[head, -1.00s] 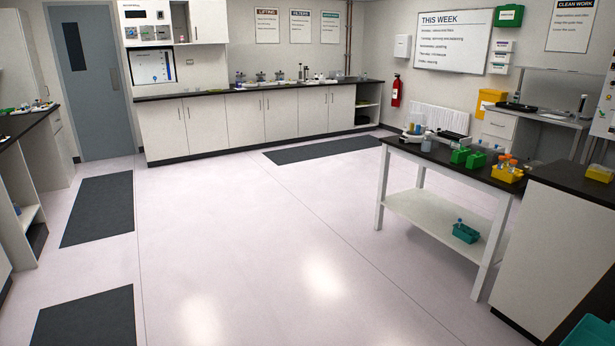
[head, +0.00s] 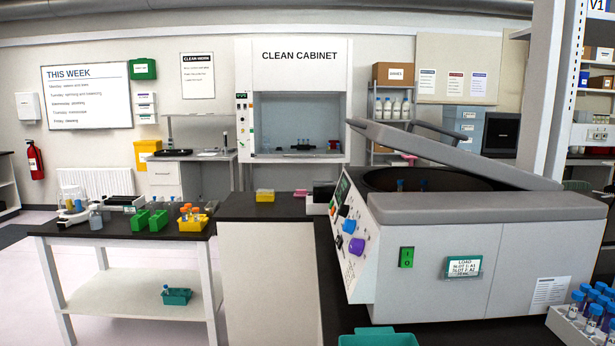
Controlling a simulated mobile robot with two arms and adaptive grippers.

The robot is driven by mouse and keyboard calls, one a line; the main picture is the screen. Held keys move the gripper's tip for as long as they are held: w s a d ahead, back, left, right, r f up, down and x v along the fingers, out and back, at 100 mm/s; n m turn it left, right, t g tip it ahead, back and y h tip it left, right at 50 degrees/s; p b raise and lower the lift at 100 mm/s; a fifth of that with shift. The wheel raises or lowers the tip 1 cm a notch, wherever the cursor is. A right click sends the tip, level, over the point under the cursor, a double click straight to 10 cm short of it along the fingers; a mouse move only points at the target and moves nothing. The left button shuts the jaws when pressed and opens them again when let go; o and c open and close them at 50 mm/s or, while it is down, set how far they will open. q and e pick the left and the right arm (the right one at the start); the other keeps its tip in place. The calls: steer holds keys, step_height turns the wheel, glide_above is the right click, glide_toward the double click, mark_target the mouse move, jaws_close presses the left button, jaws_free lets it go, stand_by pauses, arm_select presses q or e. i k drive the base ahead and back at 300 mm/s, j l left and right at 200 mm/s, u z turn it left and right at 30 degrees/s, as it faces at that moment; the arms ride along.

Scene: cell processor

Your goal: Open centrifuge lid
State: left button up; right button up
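The centrifuge (head: 520,250) is a large grey and white machine on the bench at the right of the head view. Its grey lid (head: 455,155) is tilted up part way, leaving a gap above the dark bowl (head: 425,181). A dark bar-shaped handle (head: 436,129) stands on the lid. Blue-capped tubes show inside the bowl. The control panel (head: 348,225) with coloured knobs faces left. Neither of my grippers is in view.
A rack of blue-capped tubes (head: 590,315) stands at the lower right, and a teal bin (head: 378,338) at the bottom edge. A side table (head: 70,228) at the left holds green and yellow racks. A pale pillar (head: 545,90) rises behind the centrifuge. Open floor lies at the far left.

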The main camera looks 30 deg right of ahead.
mark_target(407, 142)
steer(key=i+z, duration=0.15)
steer(key=z, duration=0.25)
steer(key=i+z, duration=0.2)
steer(key=z, duration=0.2)
steer(key=i+j+z, duration=0.15)
steer(key=z, duration=0.25)
steer(key=i+j+z, duration=0.1)
steer(key=z, duration=0.3)
steer(key=j+z, duration=0.2)
steer(key=z, duration=0.35)
